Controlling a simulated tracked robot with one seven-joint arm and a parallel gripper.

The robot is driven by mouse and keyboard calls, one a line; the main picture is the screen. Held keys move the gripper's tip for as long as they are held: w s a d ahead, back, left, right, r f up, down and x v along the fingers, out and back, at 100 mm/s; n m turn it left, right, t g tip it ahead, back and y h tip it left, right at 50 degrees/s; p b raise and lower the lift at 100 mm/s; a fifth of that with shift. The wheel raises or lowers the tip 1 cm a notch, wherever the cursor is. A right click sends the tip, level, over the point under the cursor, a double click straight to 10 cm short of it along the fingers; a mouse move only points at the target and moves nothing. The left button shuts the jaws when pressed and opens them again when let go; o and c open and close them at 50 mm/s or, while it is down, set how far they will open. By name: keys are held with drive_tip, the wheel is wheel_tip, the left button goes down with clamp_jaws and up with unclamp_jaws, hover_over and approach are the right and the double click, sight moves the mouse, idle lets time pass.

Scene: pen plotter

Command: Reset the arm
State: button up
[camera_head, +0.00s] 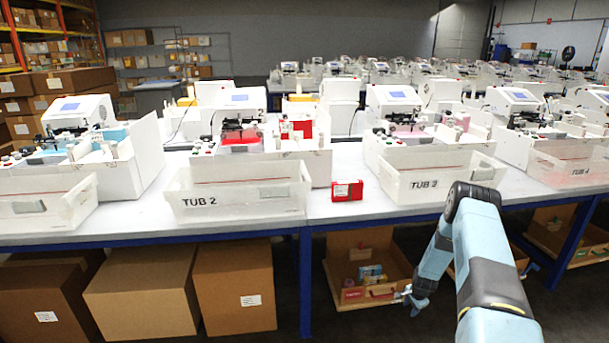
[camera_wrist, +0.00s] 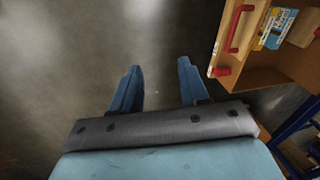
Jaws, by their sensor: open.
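My arm shows at the lower right of the head view, blue and black, bent at a raised elbow. It reaches forward and down in front of the table edge. My gripper (camera_head: 411,299) hangs low, beside the open wooden drawer under the table. In the wrist view my gripper (camera_wrist: 157,88) points down at the grey floor. Its two blue fingers are apart, with only bare floor between them. It holds nothing. The wooden drawer (camera_wrist: 270,68), with a red handle, lies to the right of the fingers, apart from them.
A long table (camera_head: 270,229) carries white plotters and clear tubs, including TUB 2 (camera_head: 240,197) and TUB 3 (camera_head: 425,172). A red box (camera_head: 347,191) stands between these tubs. Cardboard boxes (camera_head: 145,290) sit under the table at left. Blue table legs (camera_head: 305,280) stand near my gripper.

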drive_tip(key=w+a+r+n+t, duration=0.1)
drive_tip(key=a+r+n, duration=0.2)
drive_tip(key=r, duration=1.8)
drive_tip(key=w+a+r+n, duration=0.15)
drive_tip(key=a+r, duration=0.25)
drive_tip(key=r, duration=1.6)
drive_tip(key=s+a+r+n, duration=0.1)
drive_tip(key=s+a+r, duration=0.15)
drive_tip(key=r, duration=0.45)
drive_tip(key=s+a+r+n, duration=0.1)
drive_tip(key=s+r+n, duration=0.1)
drive_tip(key=s+r, duration=0.3)
drive_tip(key=s+a+r+n+t, duration=0.1)
drive_tip(key=s+a+r, duration=0.2)
drive_tip(key=s+r, duration=0.55)
drive_tip(key=s+a+r+n, duration=0.2)
drive_tip(key=s+a+r, duration=0.2)
drive_tip(key=s+r, duration=0.45)
drive_tip(key=s+a+r+n, duration=0.1)
drive_tip(key=s+n, duration=0.1)
drive_tip(key=s, duration=0.9)
drive_tip(key=s+a+r+n+t, duration=0.1)
drive_tip(key=s+a+r, duration=0.1)
drive_tip(key=s, duration=0.9)
drive_tip(key=shift+a+r+n, duration=0.25)
drive_tip(key=shift+r+n, duration=0.05)
drive_tip(key=shift+n, duration=0.05)
drive_tip(key=shift+c, duration=0.2)
